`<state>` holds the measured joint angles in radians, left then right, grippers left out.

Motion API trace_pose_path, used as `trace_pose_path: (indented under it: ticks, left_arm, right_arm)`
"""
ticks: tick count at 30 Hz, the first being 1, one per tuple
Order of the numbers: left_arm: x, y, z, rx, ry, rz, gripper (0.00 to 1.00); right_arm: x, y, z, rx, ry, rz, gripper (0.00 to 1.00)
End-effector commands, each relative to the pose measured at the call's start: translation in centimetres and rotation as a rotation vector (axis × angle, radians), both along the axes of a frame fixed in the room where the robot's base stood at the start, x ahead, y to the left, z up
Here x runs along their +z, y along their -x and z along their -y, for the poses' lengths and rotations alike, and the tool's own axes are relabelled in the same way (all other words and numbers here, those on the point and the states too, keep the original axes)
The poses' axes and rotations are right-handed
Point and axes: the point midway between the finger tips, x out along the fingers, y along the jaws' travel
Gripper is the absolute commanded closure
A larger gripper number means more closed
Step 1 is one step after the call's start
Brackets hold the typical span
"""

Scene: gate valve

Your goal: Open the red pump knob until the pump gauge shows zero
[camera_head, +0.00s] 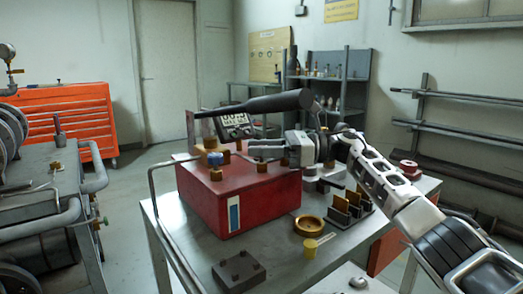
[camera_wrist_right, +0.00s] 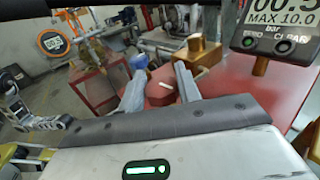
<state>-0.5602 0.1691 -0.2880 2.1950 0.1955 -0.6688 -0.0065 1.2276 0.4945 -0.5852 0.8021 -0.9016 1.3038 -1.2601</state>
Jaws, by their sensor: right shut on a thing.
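The red pump (camera_head: 240,205) is a box on a metal table, with a long black handle (camera_head: 265,104) above it. Its digital gauge (camera_head: 236,120) stands behind the top; in the right wrist view the gauge (camera_wrist_right: 280,18) reads about 00.5, MAX 10.0 bar, its top cut off. My right gripper (camera_head: 266,149) reaches in from the right, low over the pump top. In the right wrist view its two fingers (camera_wrist_right: 160,88) are shut on the red knob (camera_wrist_right: 159,93). The knob is hard to make out in the head view. A mechanical part, apparently my left arm's (camera_wrist_right: 58,124), shows at the wrist view's left.
A pipe-laden bench (camera_head: 40,215) stands left.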

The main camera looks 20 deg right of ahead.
Motion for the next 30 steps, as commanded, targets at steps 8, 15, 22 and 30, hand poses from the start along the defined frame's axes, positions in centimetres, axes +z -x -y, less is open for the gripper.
trace_pose_path:
  ticks: [8,15,22,30]
  left_arm:
    - [0.0,0.0,0.0,0.000,0.000,0.001,0.64]
    - [0.0,0.0,0.0,-0.001,0.001,0.001,0.64]
    - [0.1,0.0,0.0,-0.001,0.001,0.000,0.64]
    - [0.0,0.1,0.0,-0.002,-0.003,-0.008,0.64]
  right_arm:
    - [-0.1,0.0,0.0,0.000,0.003,-0.001,0.50]
    - [-0.1,0.0,0.0,-0.001,0.002,-0.001,0.45]
    - [0.0,0.3,1.4,-0.004,0.001,0.000,0.45]
    - [0.0,1.8,7.3,-0.007,0.001,-0.002,0.45]
